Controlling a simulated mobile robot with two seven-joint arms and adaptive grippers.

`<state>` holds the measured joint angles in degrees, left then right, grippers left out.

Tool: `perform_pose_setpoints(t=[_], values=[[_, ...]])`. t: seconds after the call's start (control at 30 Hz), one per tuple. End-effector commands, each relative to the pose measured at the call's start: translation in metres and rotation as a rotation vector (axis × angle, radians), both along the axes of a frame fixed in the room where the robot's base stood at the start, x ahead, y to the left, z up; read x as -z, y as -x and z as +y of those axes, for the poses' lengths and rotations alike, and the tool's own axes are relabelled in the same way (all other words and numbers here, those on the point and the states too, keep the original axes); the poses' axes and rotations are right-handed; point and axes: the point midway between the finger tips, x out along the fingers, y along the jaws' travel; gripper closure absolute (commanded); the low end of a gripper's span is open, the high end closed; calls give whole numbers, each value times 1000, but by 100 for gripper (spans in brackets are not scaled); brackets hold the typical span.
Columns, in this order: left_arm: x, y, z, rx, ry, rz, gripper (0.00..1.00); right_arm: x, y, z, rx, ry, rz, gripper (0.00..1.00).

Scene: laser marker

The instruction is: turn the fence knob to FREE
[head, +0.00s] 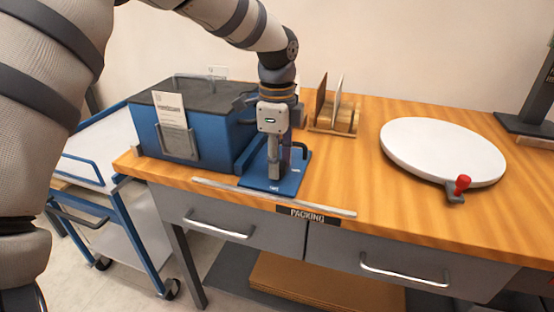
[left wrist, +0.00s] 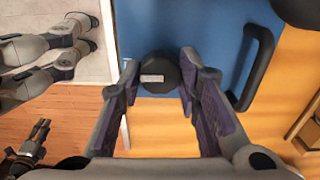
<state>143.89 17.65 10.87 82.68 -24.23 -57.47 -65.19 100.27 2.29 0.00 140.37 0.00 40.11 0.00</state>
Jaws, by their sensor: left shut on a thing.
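The fence knob (left wrist: 160,72) is a round black knob with a pale bar mark lying crosswise in the left wrist view. It sits on a blue plate (head: 291,183) at the front of the bench. My left gripper (head: 276,172) points down over the plate, its two fingers on either side of the knob and shut on it. In the head view the gripper hides the knob. Small white lettering on the plate is too small to read. A dark gripper, apparently my right one (left wrist: 38,138), shows small at the lower left of the left wrist view.
A black handle (left wrist: 258,66) stands beside the knob. A blue box with a dark top (head: 147,129) holds a paper card at left. A wooden rack (head: 335,124) stands behind. A white round turntable (head: 440,148) with a red knob (head: 462,183) is at right. Bench between is clear.

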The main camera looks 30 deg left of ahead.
Motion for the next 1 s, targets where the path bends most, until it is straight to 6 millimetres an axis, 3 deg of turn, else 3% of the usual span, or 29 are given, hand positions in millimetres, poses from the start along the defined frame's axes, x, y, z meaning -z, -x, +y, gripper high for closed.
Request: perform_pose_setpoints(t=[0.63, 0.67, 0.73, 1.0], values=[[1, 1, 0, 48, 0, 3, 97, 0, 0, 0, 0, 0, 1, 60], [1, 1, 0, 48, 0, 3, 67, 0, 0, 0, 0, 0, 1, 60], [1, 1, 0, 48, 0, 3, 51, 0, 0, 0, 0, 0, 1, 60], [0, 0, 0, 47, -1, 1, 49, 0, 0, 0, 0, 0, 0, 60]])
